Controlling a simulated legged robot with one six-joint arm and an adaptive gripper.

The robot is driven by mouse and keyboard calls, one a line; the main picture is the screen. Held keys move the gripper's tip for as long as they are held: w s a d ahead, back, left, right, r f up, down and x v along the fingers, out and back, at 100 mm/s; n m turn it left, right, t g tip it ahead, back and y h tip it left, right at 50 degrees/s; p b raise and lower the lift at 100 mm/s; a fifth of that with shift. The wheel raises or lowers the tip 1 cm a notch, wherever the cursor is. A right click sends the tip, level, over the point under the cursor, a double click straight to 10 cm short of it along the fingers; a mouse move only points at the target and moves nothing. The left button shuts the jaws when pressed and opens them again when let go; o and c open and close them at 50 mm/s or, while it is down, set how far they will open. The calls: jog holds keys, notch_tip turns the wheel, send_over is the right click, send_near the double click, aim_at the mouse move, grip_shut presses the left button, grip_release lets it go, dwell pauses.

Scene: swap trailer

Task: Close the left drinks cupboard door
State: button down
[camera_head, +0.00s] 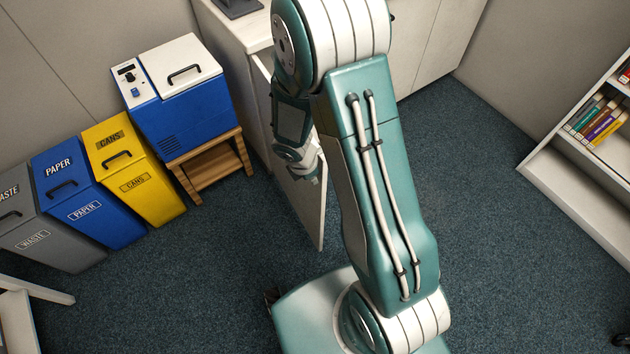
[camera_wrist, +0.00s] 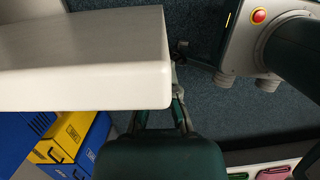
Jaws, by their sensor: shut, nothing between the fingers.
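The left cupboard door (camera_head: 308,215) is a white panel standing open in the head view. It projects from the white cupboard (camera_head: 237,25) towards my base, and my arm covers part of it. My gripper (camera_head: 308,174) is shut and empty, overlapping the upper part of the door in the picture; I cannot tell whether they touch. In the wrist view a big pale slab with a rounded corner (camera_wrist: 85,60) fills the upper left, close to the camera. My gripper (camera_wrist: 178,108) shows beside its corner, partly hidden.
A blue cooler box (camera_head: 185,105) sits on a wooden stand (camera_head: 212,172) left of the door. Yellow (camera_head: 135,180), blue (camera_head: 90,195) and grey (camera_head: 45,230) bins stand further left. A bookshelf (camera_head: 570,185) is at the right. Dark carpet (camera_head: 490,200) is clear between.

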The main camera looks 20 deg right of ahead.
jog(key=shift+x, duration=1.5)
jog(key=shift+d, duration=0.15)
